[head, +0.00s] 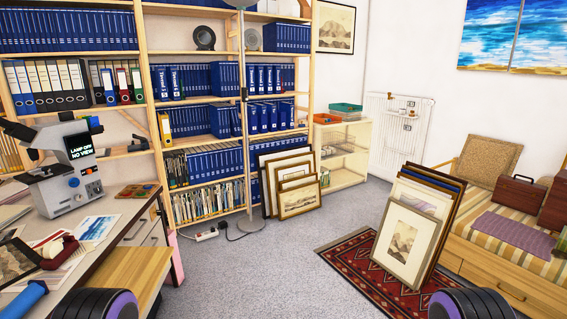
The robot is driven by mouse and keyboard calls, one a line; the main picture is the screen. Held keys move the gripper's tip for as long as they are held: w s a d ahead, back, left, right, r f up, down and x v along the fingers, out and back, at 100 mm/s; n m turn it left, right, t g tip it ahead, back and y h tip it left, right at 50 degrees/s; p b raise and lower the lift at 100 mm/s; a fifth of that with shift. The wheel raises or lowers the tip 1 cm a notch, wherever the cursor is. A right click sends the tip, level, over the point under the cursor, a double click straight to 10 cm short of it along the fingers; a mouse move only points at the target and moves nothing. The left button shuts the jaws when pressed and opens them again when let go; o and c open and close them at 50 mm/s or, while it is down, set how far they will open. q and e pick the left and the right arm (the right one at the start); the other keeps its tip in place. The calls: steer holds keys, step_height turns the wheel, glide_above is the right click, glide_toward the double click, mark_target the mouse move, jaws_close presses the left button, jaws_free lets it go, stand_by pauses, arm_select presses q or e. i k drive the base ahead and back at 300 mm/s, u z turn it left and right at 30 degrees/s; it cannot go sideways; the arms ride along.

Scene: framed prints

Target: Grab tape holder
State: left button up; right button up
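A dark red object with a pale part (58,250) lies on the desk (122,207) at the left; it may be the tape holder, but it is too small to be sure. A blue cylindrical object (24,299) lies near it at the lower left edge, partly cut off. Neither of my grippers is in view. Only rounded dark parts of my own arms with purple rings show at the bottom left and bottom right.
A microscope (66,172) and loose prints (97,229) are on the desk. Bookshelves (147,75) stand behind. Framed prints (408,240) lean on the red rug (345,256) beside a striped daybed (480,232). The grey carpet (255,265) between is clear.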

mark_target(55, 253)
steer(key=u, duration=1.2)
